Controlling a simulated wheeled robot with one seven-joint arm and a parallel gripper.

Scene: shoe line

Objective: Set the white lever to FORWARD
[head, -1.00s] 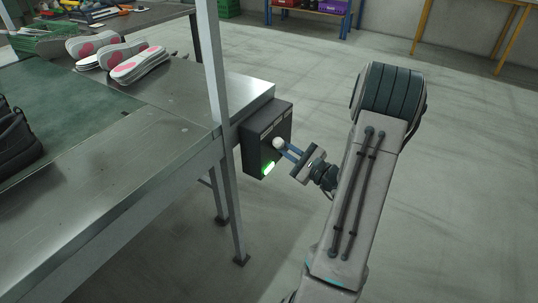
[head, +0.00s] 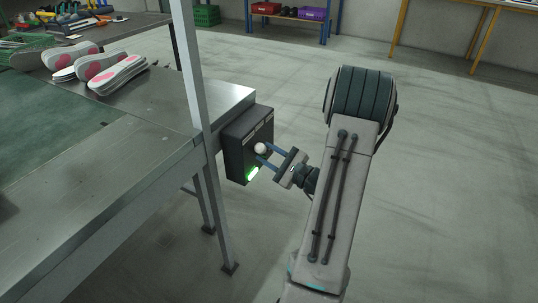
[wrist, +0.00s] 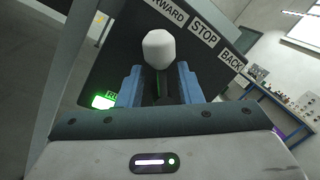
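The white lever (head: 261,148) has a round knob and stands out from a dark control box (head: 236,150) on the side of the steel line. In the wrist view its knob (wrist: 159,48) shows just above and between my fingertips, with a dark stem below it. The labels FORWARD, STOP (wrist: 204,33) and BACK (wrist: 230,61) run along the box's upper edge. The knob appears below FORWARD, left of STOP; its exact setting is hard to tell at this angle. My gripper (wrist: 159,80) is open, with one blue finger on each side of the lever; contact cannot be told.
A green light (head: 252,173) glows low on the box. A metal post (head: 187,70) stands beside the box. The steel line (head: 110,190) runs along the left, with white and pink soles (head: 118,75) on it. The floor to the right is clear.

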